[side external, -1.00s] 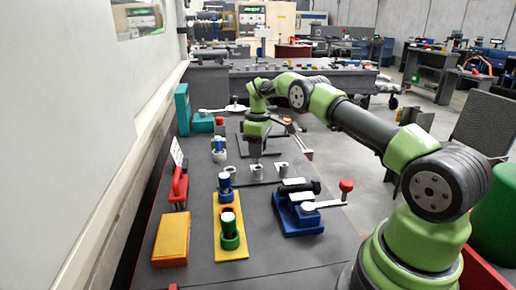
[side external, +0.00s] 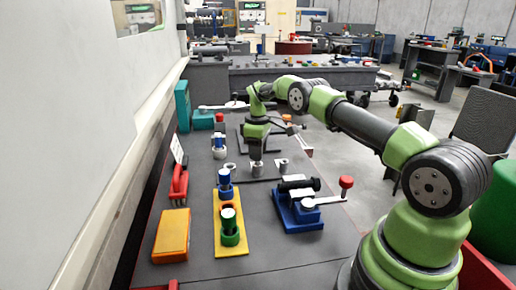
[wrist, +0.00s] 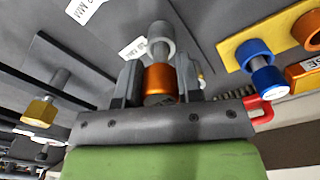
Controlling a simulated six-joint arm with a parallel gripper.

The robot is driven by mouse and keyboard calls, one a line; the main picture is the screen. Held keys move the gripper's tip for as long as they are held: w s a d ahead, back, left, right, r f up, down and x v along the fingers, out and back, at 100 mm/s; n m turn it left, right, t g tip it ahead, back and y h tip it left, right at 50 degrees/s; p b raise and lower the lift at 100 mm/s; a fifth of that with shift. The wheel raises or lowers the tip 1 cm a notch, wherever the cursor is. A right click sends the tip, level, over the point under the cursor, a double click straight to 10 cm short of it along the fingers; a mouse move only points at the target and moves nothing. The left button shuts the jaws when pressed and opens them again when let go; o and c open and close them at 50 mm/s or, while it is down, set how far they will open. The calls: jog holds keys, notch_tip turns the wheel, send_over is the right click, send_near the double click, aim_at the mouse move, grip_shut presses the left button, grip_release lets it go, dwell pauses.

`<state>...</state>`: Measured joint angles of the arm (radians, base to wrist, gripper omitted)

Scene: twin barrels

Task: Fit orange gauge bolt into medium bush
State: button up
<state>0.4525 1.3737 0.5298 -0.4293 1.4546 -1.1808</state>
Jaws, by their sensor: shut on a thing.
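My gripper (wrist: 160,85) is shut on the orange gauge bolt (wrist: 160,77), with a finger on each side of its orange part. In the wrist view a grey bush (wrist: 161,45) is in line with the bolt, just beyond the fingertips. I cannot tell how far the bolt's shank is inside it. In the side view my gripper (side external: 256,156) points down over the middle bush (side external: 257,171) of a row on a dark plate. The bolt is too small to make out there. Other grey bushes stand left (side external: 231,168) and right (side external: 281,165).
A yellow plate (side external: 232,251) with blue, orange and green bushes stands nearer the camera. A blue fixture (side external: 300,219) with a red-knobbed lever (side external: 346,182) is to its right. An orange box (side external: 171,236) and red tool (side external: 179,183) lie left.

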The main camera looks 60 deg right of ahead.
jog(key=shift+f, duration=1.15)
jog(key=o, duration=1.1)
notch_tip(320, 180, up, 10)
jog(key=shift+a+f, duration=0.1)
